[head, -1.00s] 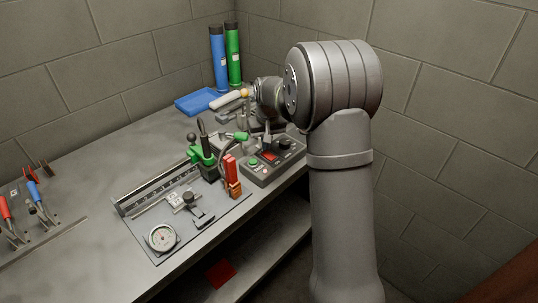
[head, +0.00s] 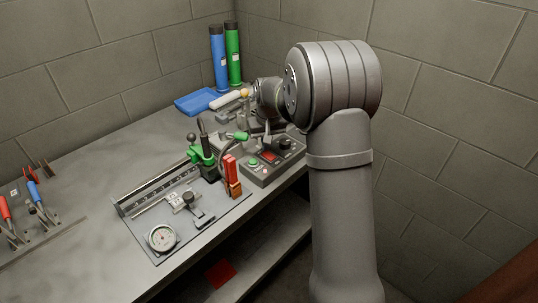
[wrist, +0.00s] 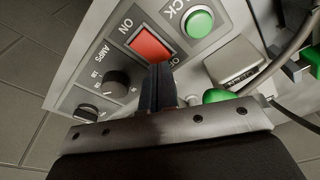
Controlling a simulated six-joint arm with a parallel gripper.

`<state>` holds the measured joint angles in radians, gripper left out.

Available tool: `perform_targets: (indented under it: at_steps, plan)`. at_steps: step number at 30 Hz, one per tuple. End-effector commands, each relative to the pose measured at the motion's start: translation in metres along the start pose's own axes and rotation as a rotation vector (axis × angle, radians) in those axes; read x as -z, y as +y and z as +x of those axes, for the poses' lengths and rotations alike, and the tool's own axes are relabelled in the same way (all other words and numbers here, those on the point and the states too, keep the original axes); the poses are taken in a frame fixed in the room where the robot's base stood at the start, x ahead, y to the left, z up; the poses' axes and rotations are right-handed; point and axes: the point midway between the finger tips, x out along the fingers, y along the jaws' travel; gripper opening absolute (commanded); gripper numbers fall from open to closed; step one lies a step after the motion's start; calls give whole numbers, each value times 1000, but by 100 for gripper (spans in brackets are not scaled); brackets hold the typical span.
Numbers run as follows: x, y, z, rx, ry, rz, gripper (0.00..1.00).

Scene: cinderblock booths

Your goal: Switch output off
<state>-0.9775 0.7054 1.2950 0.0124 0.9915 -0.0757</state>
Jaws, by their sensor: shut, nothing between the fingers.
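The grey control box (head: 272,163) stands at the right edge of the bench. In the wrist view its panel (wrist: 185,62) carries a red rocker switch (wrist: 150,43) with "ON" lettering beside it. A green round button (wrist: 199,22) and two black knobs, one the AMPS knob (wrist: 116,82), flank the switch. My gripper (wrist: 158,72) is shut and empty, its fingertips at the lower edge of the red switch; I cannot tell if they touch it. In the head view my gripper (head: 267,134) is over the box, and the red switch (head: 268,156) shows below it.
A green-handled clamp (head: 205,158), a green-tipped cable (head: 240,136) and an orange-red block (head: 232,176) stand close left of the box. A dial gauge (head: 161,238) lies nearer the front. A blue tray (head: 196,101) is behind. The bench's left middle is clear.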

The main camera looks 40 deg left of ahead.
Motion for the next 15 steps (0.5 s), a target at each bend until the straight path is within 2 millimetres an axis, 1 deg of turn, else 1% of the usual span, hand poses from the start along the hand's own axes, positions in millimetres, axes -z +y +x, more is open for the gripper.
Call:
perform_targets:
  at_steps: [15]
  plan:
    - [-1,0,8,0,-1,0,0]
